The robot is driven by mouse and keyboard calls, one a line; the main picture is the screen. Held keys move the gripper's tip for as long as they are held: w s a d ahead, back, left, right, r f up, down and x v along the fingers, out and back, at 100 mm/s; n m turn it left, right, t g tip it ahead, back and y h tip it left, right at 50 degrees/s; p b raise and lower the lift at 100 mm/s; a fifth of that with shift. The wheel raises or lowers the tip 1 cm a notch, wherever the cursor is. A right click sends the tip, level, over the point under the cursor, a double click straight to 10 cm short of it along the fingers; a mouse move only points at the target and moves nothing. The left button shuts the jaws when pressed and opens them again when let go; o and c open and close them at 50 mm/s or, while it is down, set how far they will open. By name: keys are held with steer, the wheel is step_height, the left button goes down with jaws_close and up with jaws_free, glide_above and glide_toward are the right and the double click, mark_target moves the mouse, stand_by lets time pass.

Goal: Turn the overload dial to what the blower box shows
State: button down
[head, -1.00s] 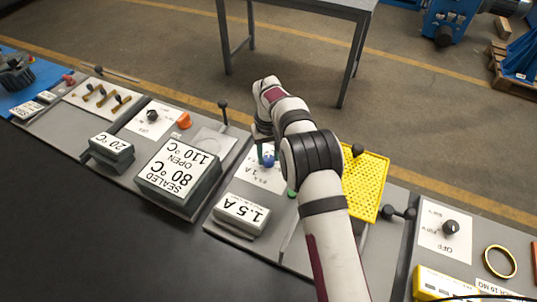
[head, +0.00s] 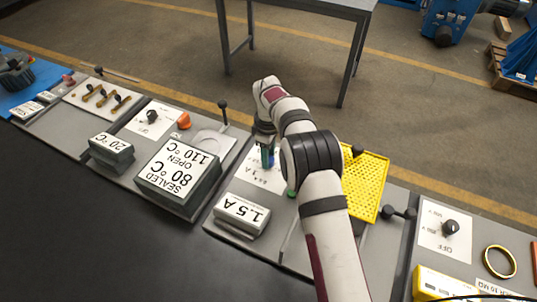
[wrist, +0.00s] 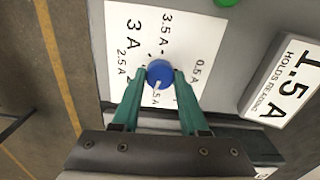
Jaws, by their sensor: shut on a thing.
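The overload dial is a blue round knob (wrist: 159,73) on a white scale card (wrist: 120,45); it also shows in the head view (head: 270,160), mostly behind the fingers. In the wrist view its pale pointer mark is toward the lower left, toward the gripper side. Labels 0.5 A, 2.5 A, 3 A and 3.5 A are readable; the lower ones are partly hidden by the fingers. My gripper (wrist: 157,76) has its green fingers on both sides of the knob, shut on it. A grey box (wrist: 283,85) beside the card reads 1.5 A, also in the head view (head: 241,214).
A yellow perforated guard (head: 366,187) stands right of my arm. A dark handle (head: 398,213) lies right of the guard.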

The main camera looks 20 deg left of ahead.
steer(key=shift+n, duration=1.1)
steer(key=shift+c, duration=2.2)
jaws_free()
step_height(320, 180, up, 16)
steer(key=shift+f, duration=0.1)
